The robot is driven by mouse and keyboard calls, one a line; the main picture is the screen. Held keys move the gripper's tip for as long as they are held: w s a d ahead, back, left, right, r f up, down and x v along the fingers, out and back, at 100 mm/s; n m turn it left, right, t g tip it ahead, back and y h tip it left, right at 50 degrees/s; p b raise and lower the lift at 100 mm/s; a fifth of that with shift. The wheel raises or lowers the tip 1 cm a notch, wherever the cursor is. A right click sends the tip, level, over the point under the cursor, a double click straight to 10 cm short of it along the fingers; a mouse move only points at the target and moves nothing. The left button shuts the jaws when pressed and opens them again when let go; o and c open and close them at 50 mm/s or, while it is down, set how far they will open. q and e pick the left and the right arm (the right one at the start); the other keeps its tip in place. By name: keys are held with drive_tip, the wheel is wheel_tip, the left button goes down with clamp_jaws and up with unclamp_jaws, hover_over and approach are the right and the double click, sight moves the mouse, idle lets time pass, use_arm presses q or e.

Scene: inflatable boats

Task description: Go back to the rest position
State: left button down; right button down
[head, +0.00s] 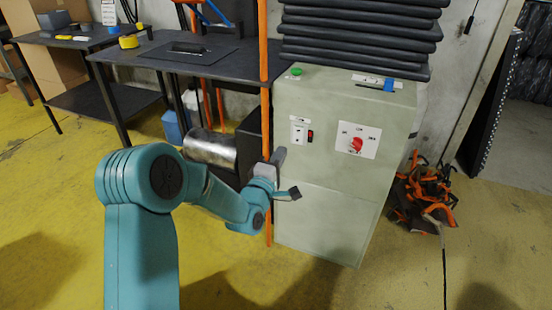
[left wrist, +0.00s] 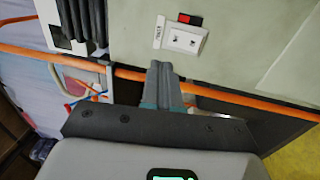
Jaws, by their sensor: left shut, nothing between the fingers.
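My left arm comes in from the lower left in the head view. Its gripper (head: 284,178) is in front of the left edge of a grey-green control cabinet (head: 330,215). In the left wrist view the two fingers (left wrist: 162,78) lie together, shut, with nothing held. Their tips point toward the cabinet's face, just below a small panel with a red switch (left wrist: 188,18). An orange pole (left wrist: 118,72) passes behind the fingers; I cannot tell whether they touch it. My right gripper is not in view.
The cabinet also carries a red rotary knob (head: 356,144) and a green button (head: 296,71). A dark workbench (head: 225,68) stands behind on the left, with a metal cylinder (head: 209,148) below. Orange-black straps (head: 421,197) lie on the right. Yellow floor (head: 50,220) is clear at left.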

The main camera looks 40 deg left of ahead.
use_arm(q)
drive_tip(key=shift+v, duration=0.9)
drive_tip(key=shift+r, duration=0.15)
drive_tip(key=s+d+f+m+g+h, duration=0.3)
drive_tip(key=d+f+g, duration=0.1)
drive_tip(key=d+f, duration=0.6)
drive_tip(key=s+d+f+m+g+h, duration=0.3)
drive_tip(key=d+f, duration=0.4)
drive_tip(key=f, duration=0.6)
drive_tip(key=s+d+f+m+g+h, duration=0.1)
drive_tip(key=s+d+f+m+g, duration=0.25)
drive_tip(key=s, duration=0.45)
drive_tip(key=s+d+f+m+g+h, duration=0.1)
drive_tip(key=s+d+f+m+g, duration=0.1)
drive_tip(key=s+f+m+g, duration=0.35)
drive_tip(key=s+d+f+m+g, duration=0.2)
drive_tip(key=s+d+m, duration=0.1)
drive_tip(key=s, duration=0.6)
wheel_tip(320, 180, up, 26)
drive_tip(key=p, duration=2.6)
drive_tip(key=shift+a+r+m+g, duration=0.15)
drive_tip(key=shift+r+m+g, duration=0.05)
drive_tip(key=shift+m+g, duration=0.1)
drive_tip(key=shift+s, duration=0.1)
